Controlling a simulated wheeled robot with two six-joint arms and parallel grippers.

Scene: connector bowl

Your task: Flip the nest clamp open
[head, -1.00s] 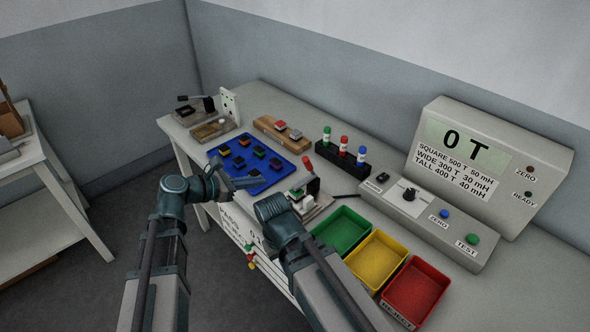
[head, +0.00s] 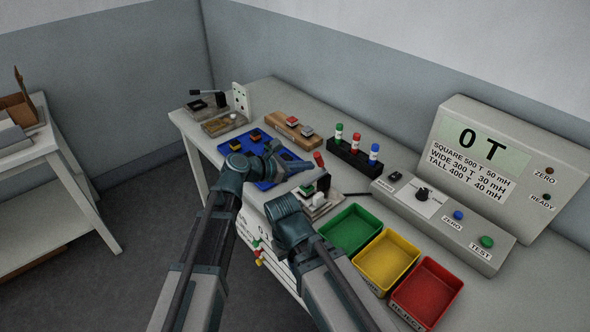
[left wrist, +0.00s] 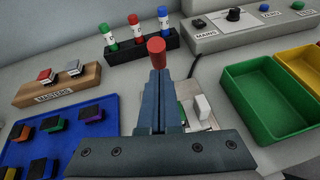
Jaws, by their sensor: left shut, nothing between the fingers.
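The nest clamp has a red handle (head: 318,159) standing up from a dark body (head: 323,181), over a pale base beside the green bin. A small green-topped part (head: 306,190) shows at the clamp. My left gripper (head: 307,165) is shut and empty, its tips close to the left of the red handle. In the left wrist view, the red handle (left wrist: 156,52) shows just beyond the shut fingertips; I cannot tell whether they touch. The fingers hide much of the clamp there. My right arm's wrist shows in front of the clamp, but its fingers are not visible.
A blue tray (head: 262,184) of coloured parts lies left of the clamp. A wooden masters block (head: 290,132) and a black rack (head: 351,155) stand behind. Green (head: 349,231), yellow (head: 386,263) and red (head: 426,293) bins sit to the right.

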